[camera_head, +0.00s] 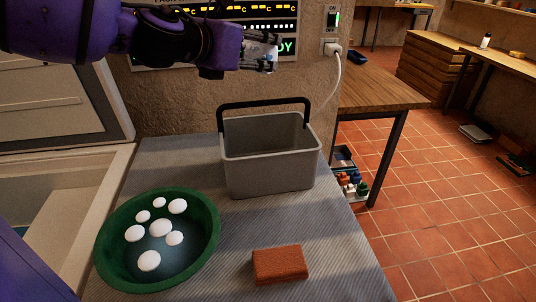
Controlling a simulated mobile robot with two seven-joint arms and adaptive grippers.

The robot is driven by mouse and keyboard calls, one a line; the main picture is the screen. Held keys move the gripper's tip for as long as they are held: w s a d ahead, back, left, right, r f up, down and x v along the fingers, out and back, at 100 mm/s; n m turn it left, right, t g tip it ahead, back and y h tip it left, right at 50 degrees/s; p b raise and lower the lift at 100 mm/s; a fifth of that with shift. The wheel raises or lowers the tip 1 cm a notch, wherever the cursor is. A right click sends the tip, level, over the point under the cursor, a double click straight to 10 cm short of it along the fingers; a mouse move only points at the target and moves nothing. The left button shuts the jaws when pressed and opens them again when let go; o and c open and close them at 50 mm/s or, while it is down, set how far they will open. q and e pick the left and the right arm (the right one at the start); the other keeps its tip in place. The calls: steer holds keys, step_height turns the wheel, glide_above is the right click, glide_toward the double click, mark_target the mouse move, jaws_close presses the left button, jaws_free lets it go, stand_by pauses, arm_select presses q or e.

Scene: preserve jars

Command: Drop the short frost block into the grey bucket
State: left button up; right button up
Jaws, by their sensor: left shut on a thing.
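My left gripper (262,66) comes in from the upper left on a purple arm. It is shut on a small pale block, the short frost block (258,50), only partly visible between the fingers. The gripper is held high, in front of the wall display. The grey bucket (268,170) stands upright on the ribbed grey worktop below the gripper, with its black handle raised. The bucket's floor is hidden from this angle. My right gripper is not in view.
A green bowl (111,262) with several white round pieces sits front left of the bucket. A reddish-brown brick (280,265) lies in front of the bucket. An open chest freezer (90,165) is at left. A wooden table (375,95) stands at right.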

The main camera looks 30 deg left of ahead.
arm_select(q)
steer(key=shift+w+f+b, duration=0.1)
steer(key=shift+f+b, duration=0.95)
steer(key=shift+f, duration=1.9)
steer(key=o, duration=1.2)
steer(key=shift+o, duration=0.7)
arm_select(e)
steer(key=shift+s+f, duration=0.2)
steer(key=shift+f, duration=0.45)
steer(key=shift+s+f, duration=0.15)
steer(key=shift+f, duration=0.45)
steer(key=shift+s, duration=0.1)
